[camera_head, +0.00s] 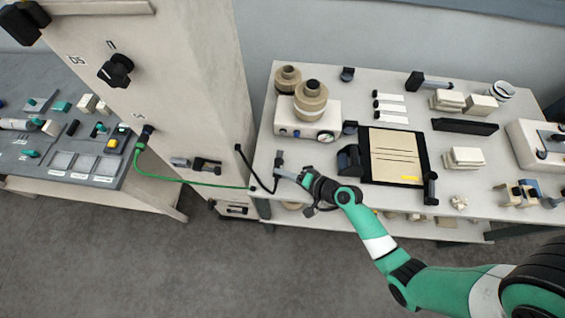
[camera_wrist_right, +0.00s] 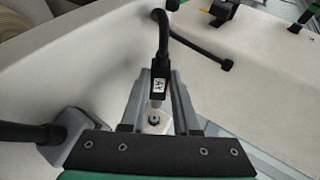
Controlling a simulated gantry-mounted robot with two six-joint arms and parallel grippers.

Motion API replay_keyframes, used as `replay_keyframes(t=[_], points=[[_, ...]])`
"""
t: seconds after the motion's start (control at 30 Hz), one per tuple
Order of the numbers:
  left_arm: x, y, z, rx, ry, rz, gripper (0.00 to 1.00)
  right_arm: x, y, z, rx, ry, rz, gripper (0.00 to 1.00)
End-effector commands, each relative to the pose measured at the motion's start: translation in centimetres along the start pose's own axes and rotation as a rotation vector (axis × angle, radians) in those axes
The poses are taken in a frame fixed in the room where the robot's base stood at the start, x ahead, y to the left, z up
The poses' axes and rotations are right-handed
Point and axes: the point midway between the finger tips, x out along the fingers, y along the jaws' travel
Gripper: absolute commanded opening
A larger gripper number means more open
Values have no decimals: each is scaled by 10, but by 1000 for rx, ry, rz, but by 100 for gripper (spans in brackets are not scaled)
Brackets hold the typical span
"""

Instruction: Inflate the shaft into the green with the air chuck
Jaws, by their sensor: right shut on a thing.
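My right gripper (camera_head: 282,172) is over the front left corner of the white table. In the right wrist view its two fingers (camera_wrist_right: 157,100) are closed around the air chuck (camera_wrist_right: 156,80), a small black piece with a white label and a pale tip. A black hose (camera_wrist_right: 163,32) runs from its top. In the head view the hose (camera_head: 254,176) loops left of the gripper. A brown kraft roll (camera_head: 310,96) stands on a white unit with a round gauge (camera_head: 326,137); the reading is too small to tell. I cannot single out the shaft's valve. My left gripper is out of view.
A tall beige cabinet (camera_head: 190,80) stands left of the table, with a green cable (camera_head: 190,182) running from it toward the table. A dark-framed board with a brown sheet (camera_head: 395,155) lies right of the gripper. White blocks (camera_head: 464,158) lie farther right.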

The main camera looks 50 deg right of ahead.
Motion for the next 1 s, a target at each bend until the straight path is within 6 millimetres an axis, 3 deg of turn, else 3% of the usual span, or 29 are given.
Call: replay_keyframes(t=[0.23, 1.0], points=[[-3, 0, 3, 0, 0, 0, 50, 3, 1, -7, 0, 0, 1, 0], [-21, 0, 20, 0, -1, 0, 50, 24, 1, -57, -1, -1, 2, 0]])
